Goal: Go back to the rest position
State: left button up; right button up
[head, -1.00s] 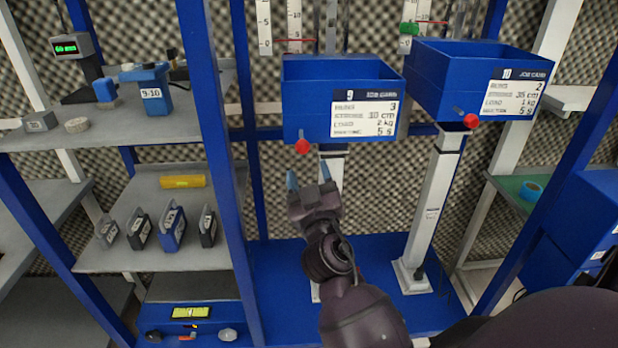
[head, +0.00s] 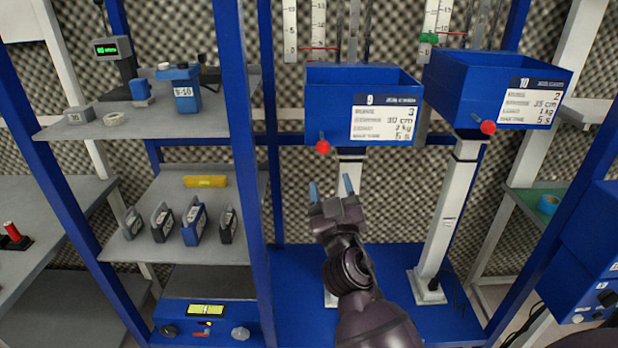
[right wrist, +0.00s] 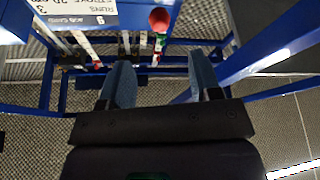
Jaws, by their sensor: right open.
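My right gripper (head: 331,190) is in the middle of the head view, in front of the stand and below the blue box marked 9 (head: 318,105). Its two blue fingertips point up and are apart, with nothing between them. In the right wrist view the two blue fingers (right wrist: 160,85) stand wide apart, and the box's red knob (right wrist: 159,20) shows beyond them, not touched. My left gripper is not in view.
A second blue box, marked 10 (head: 455,90), stands on a white column to the right. To the left, a rack's upper shelf (head: 150,122) holds a blue 9-10 container (head: 186,92). Its lower shelf (head: 150,245) holds several upright weights. Blue posts frame the bay.

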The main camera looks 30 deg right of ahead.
jog(key=s+a+f+n+g+y, duration=0.1)
jog(key=a+f+g+y, duration=0.15)
jog(key=f, duration=0.55)
jog(key=s+a+f+n+g+y, duration=0.15)
jog(key=f+y, duration=0.25)
jog(key=f, duration=0.4)
jog(key=s+f+g+y, duration=0.2)
jog(key=s+f+g, duration=0.3)
jog(key=s+f, duration=1.1)
jog(key=shift+s+f+m, duration=0.3)
jog(key=shift+s+m, duration=0.15)
jog(key=shift+s, duration=0.2)
